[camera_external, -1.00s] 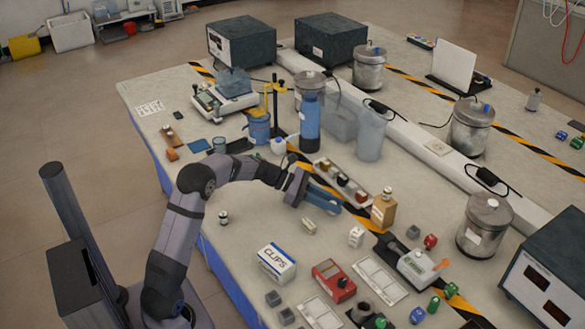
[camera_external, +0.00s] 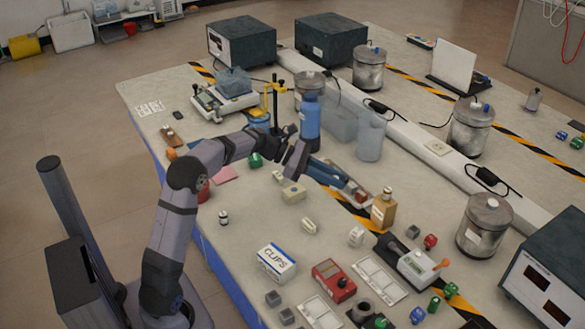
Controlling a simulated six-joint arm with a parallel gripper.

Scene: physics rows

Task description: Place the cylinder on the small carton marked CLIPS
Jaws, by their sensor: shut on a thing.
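The small carton marked CLIPS (camera_external: 276,262), white with blue lettering, stands on the near part of the table, below and left of my gripper in the picture. I cannot tell whether the cylinder is clear of the tray. A reddish piece (camera_external: 361,197) shows just beyond the fingertips.
A brown bottle (camera_external: 383,209) stands close to the fingertips, and a tall blue bottle (camera_external: 310,122) stands behind. A beige block (camera_external: 293,192) and small white pieces (camera_external: 309,225) lie between gripper and carton. A red box (camera_external: 334,281) stands right of the carton.

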